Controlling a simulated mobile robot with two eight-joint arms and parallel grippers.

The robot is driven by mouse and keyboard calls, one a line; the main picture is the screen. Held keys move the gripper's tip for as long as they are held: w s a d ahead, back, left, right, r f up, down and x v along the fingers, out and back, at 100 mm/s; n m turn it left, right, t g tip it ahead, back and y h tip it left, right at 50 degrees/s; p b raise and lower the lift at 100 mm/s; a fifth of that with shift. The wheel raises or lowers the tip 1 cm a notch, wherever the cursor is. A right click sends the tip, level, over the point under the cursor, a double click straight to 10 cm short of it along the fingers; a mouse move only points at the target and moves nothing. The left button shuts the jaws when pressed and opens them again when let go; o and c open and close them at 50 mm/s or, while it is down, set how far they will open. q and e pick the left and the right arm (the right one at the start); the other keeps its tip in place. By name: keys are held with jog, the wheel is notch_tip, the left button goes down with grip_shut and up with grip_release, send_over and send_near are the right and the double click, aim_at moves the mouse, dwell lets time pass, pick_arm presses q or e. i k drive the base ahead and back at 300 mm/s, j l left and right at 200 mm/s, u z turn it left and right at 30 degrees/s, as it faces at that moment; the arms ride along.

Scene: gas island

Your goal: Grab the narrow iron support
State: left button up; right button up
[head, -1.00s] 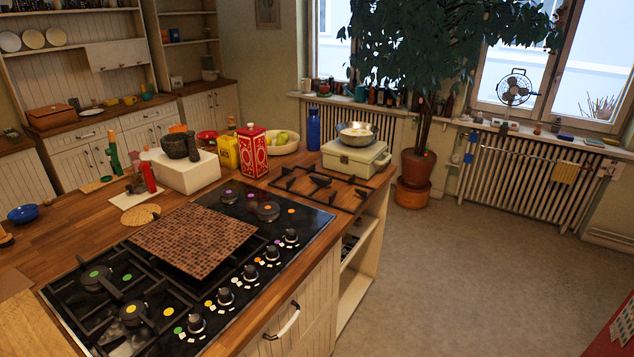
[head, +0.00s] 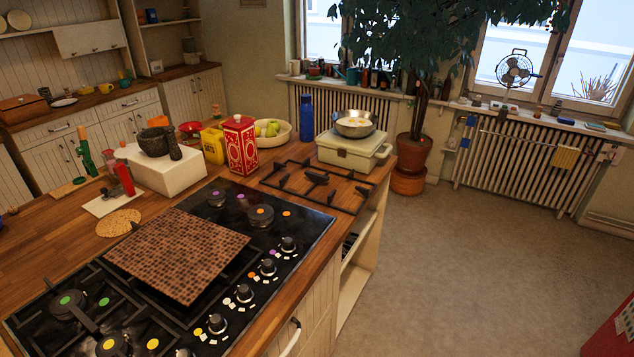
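A narrow black iron support (head: 316,182) lies flat on the wooden worktop, right of the gas hob and in front of the cream box. It is a dark grate with several prongs and nothing stands on it. Other black iron supports (head: 88,299) sit on the left burners of the hob. A brown mosaic board (head: 178,252) lies over the middle of the hob and hides part of the iron below it. Neither of my grippers shows in the head view.
The black gas hob (head: 306,225) has knobs along its front. A cream box (head: 352,150) with a metal bowl (head: 355,123) stands behind the support. A red tin (head: 240,145) and a fruit bowl (head: 270,131) stand to its left.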

aim_at(317, 178)
jog(key=k, duration=0.5)
jog(key=i+l+u, duration=0.15)
jog(key=u, duration=1)
jog(key=i+l+u, duration=0.1)
jog(key=l+u, duration=0.25)
jog(key=l, duration=0.15)
jog(key=l+u, duration=0.3)
jog(key=l, duration=0.25)
jog(key=l+u, duration=0.3)
jog(key=l, duration=1.9)
jog(key=i+l, duration=0.2)
jog(key=l, duration=0.2)
jog(key=i+l, duration=0.2)
jog(key=l, duration=0.2)
